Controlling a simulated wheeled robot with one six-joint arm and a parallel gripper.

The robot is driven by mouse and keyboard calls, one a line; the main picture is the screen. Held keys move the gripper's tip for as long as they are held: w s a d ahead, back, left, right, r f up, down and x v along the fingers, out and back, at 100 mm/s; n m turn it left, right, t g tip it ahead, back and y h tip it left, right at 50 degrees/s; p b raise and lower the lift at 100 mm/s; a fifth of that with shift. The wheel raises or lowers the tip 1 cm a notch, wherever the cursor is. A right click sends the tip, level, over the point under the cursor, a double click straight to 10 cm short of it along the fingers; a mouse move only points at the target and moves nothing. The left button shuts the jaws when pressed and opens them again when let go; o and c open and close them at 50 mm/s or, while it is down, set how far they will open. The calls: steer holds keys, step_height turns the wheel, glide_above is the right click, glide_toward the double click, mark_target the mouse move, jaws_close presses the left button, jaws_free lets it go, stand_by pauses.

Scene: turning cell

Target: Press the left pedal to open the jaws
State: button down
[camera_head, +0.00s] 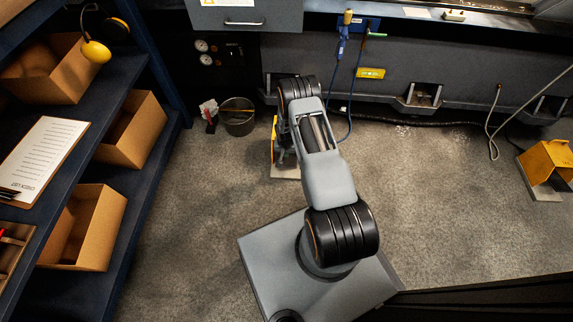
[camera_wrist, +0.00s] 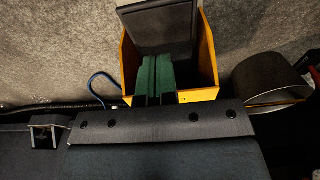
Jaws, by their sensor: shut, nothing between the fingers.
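The left pedal shows in the head view as a yellow guard (camera_head: 274,146) on a pale base plate (camera_head: 285,172), mostly hidden behind my arm. In the wrist view its yellow housing (camera_wrist: 208,58) is open towards me, with a dark grey plate (camera_wrist: 158,22) at the top of the picture. My gripper (camera_wrist: 155,62) shows there as two green fingers, shut together and empty. They overlap the housing's opening, just below the grey plate in the picture. I cannot tell whether they touch the pedal. The head view hides the fingers behind the arm.
A second yellow pedal (camera_head: 546,163) stands at the far right. A bucket (camera_head: 237,117) stands left of the left pedal and shows in the wrist view (camera_wrist: 268,82). A blue hose (camera_head: 350,112) hangs nearby. Shelves with boxes (camera_head: 133,133) line the left. Open floor lies between the pedals.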

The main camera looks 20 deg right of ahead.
mark_target(286, 162)
steer(key=shift+s+f, duration=0.1)
steer(key=shift+f, duration=0.2)
steer(key=shift+f, duration=0.15)
steer(key=shift+w+d+f+b, duration=0.1)
steer(key=shift+w+f+b, duration=0.05)
steer(key=shift+f+b, duration=1.35)
steer(key=shift+w+d+f+b, duration=0.15)
steer(key=shift+f+b, duration=0.85)
steer(key=shift+f, duration=0.95)
